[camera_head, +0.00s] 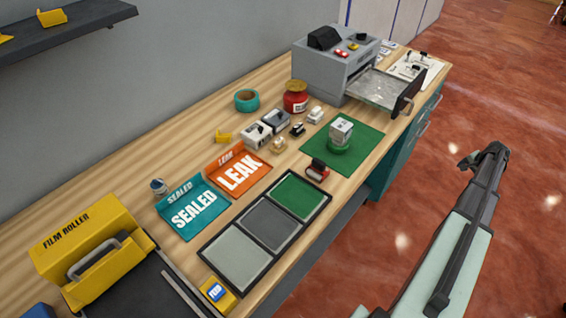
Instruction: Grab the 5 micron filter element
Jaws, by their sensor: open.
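No label reading 5 micron can be made out, so I cannot tell which thing is the filter element. My gripper (466,160) seems to be the dark end of my arm, small in view, over the red floor right of the bench. It is open and apart from everything on the bench.
A grey machine (327,66) with an open drawer (380,90) stands at the back. The SEALED tray (193,210), the orange LEAK tray (238,172) and a three-panel tray (222,259) lie nearer. The yellow film roller (85,240) is at lower left. Floor right of the bench is clear.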

